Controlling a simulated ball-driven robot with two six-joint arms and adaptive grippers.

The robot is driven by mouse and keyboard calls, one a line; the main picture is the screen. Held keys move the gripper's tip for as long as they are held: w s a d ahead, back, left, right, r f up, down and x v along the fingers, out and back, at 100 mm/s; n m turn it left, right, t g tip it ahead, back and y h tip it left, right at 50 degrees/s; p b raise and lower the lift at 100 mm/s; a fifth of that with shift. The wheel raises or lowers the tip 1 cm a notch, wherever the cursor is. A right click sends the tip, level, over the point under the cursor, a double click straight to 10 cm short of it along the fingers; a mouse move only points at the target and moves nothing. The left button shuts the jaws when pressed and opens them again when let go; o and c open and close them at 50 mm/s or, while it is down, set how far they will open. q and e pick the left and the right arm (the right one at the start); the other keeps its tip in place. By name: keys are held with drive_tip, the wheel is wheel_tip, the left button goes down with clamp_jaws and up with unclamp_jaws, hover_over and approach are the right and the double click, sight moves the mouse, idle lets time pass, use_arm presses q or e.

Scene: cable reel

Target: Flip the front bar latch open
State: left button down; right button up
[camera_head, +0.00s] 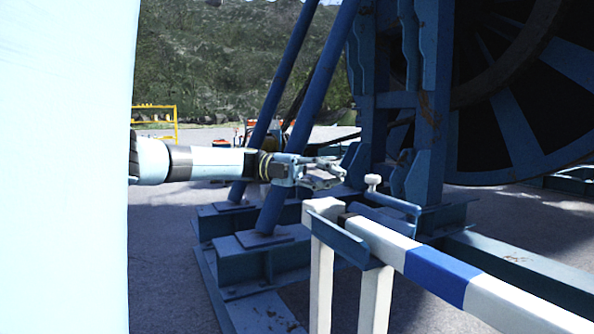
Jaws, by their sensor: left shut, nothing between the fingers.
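A white and blue bar (435,275) runs from the lower right to a post end in the middle of the view. A small white knob (373,182), perhaps part of the latch, stands just behind the bar end. My left gripper (335,174) comes in from the left above the bracket, a little left of the knob. It is shut and empty, and looks apart from the knob. My right gripper is not in view.
Behind the bar stands a blue reel frame (430,120) with a large dark reel wheel (525,100). A yellow rail (160,121) is far left. A bright white surface fills the left edge. Grey ground (160,240) is clear at left.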

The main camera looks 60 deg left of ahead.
use_arm(q)
drive_tip(key=s+a+b, duration=0.2)
drive_tip(key=a, duration=0.6)
drive_tip(key=shift+s+a, duration=0.15)
drive_tip(key=shift+s, duration=0.05)
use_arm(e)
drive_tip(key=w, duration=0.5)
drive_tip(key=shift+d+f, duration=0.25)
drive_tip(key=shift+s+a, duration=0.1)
